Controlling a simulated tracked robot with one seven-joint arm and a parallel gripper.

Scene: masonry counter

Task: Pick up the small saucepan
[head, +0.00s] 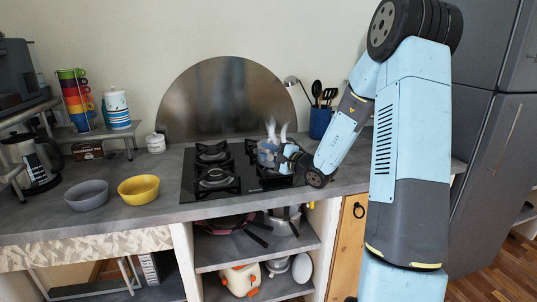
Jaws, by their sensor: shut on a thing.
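The small saucepan (267,151) is a small grey-blue pot at the right part of the black hob, seen in the head view. My gripper (282,157) reaches in from the right and is shut on it at its right side. My gripper hides the saucepan's right side and its handle. Two pale wispy shapes rise above the saucepan. I cannot tell whether its base touches the hob.
The black hob (190,186) has raised burner grates left of the saucepan. A blue utensil pot (320,123) stands behind on the right. A grey bowl (87,195) and a yellow bowl (139,189) stand left. A rounded metal splashback (225,95) rises behind.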

